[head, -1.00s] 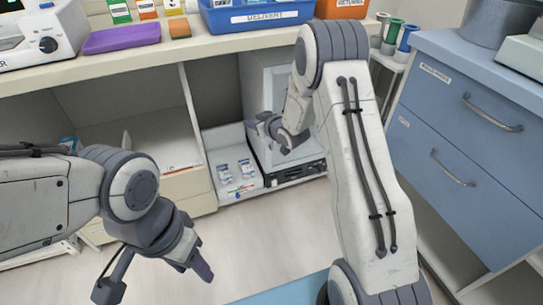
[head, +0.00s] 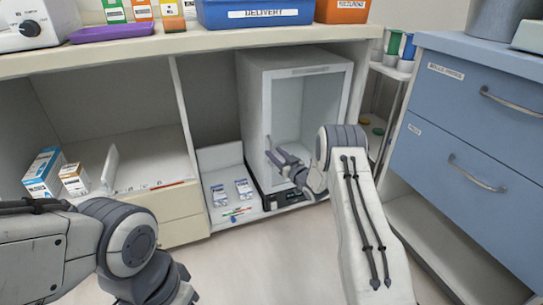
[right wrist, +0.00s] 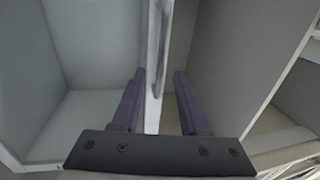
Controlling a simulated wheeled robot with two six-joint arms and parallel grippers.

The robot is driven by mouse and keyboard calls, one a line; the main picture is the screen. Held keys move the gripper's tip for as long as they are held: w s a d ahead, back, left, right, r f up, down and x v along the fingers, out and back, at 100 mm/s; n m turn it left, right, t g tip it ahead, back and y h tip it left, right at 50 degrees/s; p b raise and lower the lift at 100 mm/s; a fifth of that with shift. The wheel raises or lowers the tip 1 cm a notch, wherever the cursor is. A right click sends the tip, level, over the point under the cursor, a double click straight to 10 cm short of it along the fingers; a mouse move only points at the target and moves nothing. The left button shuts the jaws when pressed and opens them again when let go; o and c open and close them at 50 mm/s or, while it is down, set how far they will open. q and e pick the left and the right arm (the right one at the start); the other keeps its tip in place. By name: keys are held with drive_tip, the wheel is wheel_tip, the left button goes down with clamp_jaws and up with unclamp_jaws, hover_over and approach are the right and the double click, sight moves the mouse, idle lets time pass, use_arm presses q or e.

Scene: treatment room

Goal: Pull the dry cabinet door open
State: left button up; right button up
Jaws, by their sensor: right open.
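The dry cabinet (head: 253,95) is a grey box with a pale, window-like front, standing in the under-counter bay. Its door (head: 305,106) looks closed, with a vertical handle near its left edge. My right gripper (head: 276,160) is in front of the door's lower left part. In the right wrist view my right gripper (right wrist: 158,78) is open, and the upright handle bar (right wrist: 158,60) runs between its two fingers. Whether either finger touches the bar is unclear. My left gripper (head: 180,292) is at the bottom edge, partly cut off, away from the cabinet.
A white tray (head: 214,181) with small packets stands left of the cabinet. A blue drawer unit (head: 445,150) stands on the right. The counter edge (head: 200,45) overhangs the cabinet. The floor in front is clear.

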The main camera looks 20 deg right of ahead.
sight(271, 164)
drive_tip(key=shift+b+x, duration=0.4)
drive_tip(key=shift+x, duration=1.1)
clamp_jaws()
